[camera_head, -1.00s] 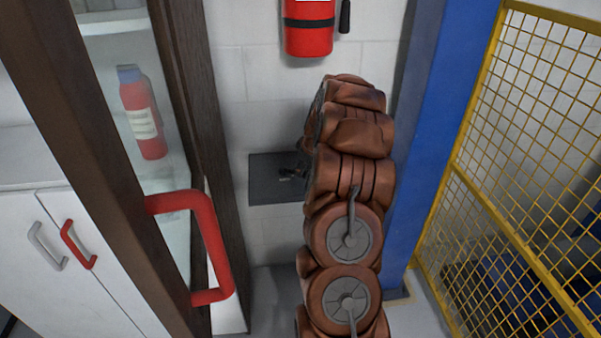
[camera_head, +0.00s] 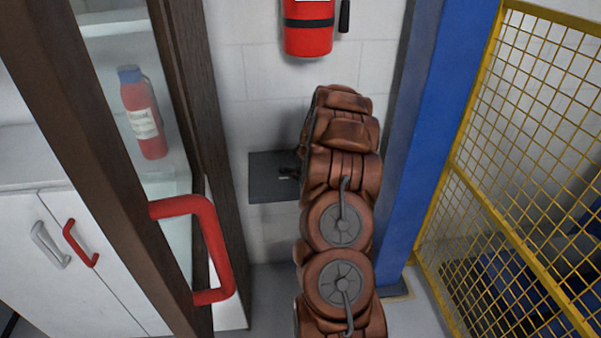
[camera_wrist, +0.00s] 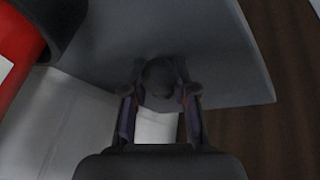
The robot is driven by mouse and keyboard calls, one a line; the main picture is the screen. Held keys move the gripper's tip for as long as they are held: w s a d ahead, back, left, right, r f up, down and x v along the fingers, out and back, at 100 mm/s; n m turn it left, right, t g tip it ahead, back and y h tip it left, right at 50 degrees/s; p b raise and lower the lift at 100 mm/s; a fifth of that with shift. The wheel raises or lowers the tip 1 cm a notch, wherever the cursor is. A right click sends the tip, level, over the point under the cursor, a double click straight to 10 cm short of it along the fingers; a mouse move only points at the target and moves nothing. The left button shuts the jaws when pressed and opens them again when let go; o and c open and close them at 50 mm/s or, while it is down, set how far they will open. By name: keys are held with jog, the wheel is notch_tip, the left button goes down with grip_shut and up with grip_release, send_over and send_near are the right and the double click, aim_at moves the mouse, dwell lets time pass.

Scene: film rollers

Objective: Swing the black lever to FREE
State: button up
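A dark grey plate (camera_head: 265,185) is on the white block wall, left of my arm. A small part of the black lever (camera_head: 289,172) shows on it beside the arm; the rest is hidden. In the wrist view my gripper (camera_wrist: 160,92) has its two fingers apart, one on each side of a dark round knob (camera_wrist: 159,78). The knob looks like the lever's end. The fingers look close against it, but I cannot tell whether they grip it. The grey plate (camera_wrist: 225,55) fills the view behind. I can read no FREE marking. My arm hides the gripper in the head view.
A glass-door cabinet with a red handle (camera_head: 218,250) stands close on the left. A red extinguisher (camera_head: 308,28) hangs above the plate. A blue column (camera_head: 425,130) and yellow mesh fence (camera_head: 525,150) stand on the right.

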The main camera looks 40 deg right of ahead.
grip_shut()
jog(key=shift+f+b, duration=0.1)
jog(key=shift+b, duration=0.2)
